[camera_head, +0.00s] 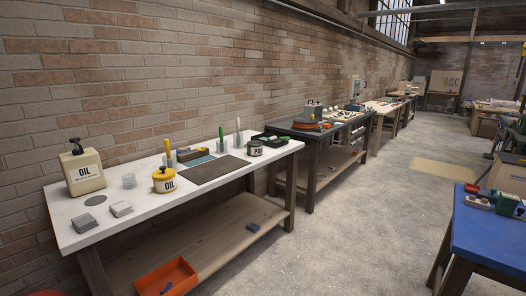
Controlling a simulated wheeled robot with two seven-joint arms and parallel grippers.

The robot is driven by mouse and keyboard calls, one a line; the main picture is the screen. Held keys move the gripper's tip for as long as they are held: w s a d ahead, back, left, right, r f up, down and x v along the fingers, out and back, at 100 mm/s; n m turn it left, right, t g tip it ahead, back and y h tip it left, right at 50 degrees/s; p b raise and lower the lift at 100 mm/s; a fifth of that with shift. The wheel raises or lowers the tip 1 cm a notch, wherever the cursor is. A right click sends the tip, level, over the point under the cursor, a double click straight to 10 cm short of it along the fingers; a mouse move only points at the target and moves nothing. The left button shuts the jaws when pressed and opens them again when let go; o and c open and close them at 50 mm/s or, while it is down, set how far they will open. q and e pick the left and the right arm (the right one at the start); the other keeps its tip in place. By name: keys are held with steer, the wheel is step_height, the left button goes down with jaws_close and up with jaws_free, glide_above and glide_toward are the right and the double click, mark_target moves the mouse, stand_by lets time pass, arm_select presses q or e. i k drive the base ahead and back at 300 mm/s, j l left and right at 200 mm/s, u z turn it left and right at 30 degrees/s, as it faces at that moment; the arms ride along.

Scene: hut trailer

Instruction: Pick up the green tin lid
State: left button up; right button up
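A small dark green tin (254,149) with pale lettering stands on the white-topped bench (142,222), near its right end. Its top looks covered by a flat green lid (255,142), but it is too small to tell whether the lid sits separately on it. Neither of my grippers is in view.
Left of the tin are a dark mat (213,169), a yellow oil tin (164,181) and a cream oil bottle (82,172). A blue table (490,238) is at right. The concrete floor (370,225) between is clear.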

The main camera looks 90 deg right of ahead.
mark_target(254, 148)
steer(key=z, duration=2.75)
steer(key=i+j, duration=0.1)
steer(key=i, duration=1.45)
